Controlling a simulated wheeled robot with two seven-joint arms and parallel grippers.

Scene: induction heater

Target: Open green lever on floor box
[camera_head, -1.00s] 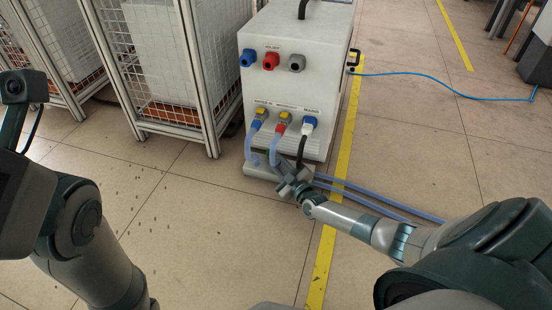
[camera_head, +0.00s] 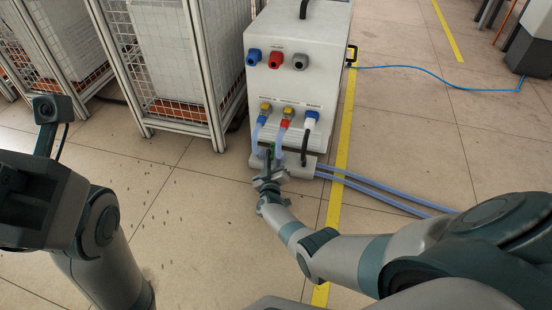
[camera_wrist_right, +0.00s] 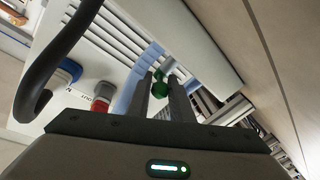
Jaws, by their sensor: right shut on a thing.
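The green lever (camera_wrist_right: 160,86) shows between the two dark finger tips in the right wrist view. In the head view only a small green spot of the lever (camera_head: 270,149) shows; the gripper and hoses hide much of it. It is at the low grey floor box (camera_head: 303,170), at the foot of the white cabinet. My right gripper (camera_head: 269,172) reaches the left part of this box, its fingers shut on the green lever (camera_wrist_right: 158,88). My left arm shows at the left of the head view, but its fingers do not.
The white cabinet (camera_head: 304,60) stands behind the box, with blue, red and grey connectors and hoses in front. Two blue hoses (camera_head: 385,195) run right from the box across the floor. A wire-mesh cage (camera_head: 172,65) stands left. The floor in front is open.

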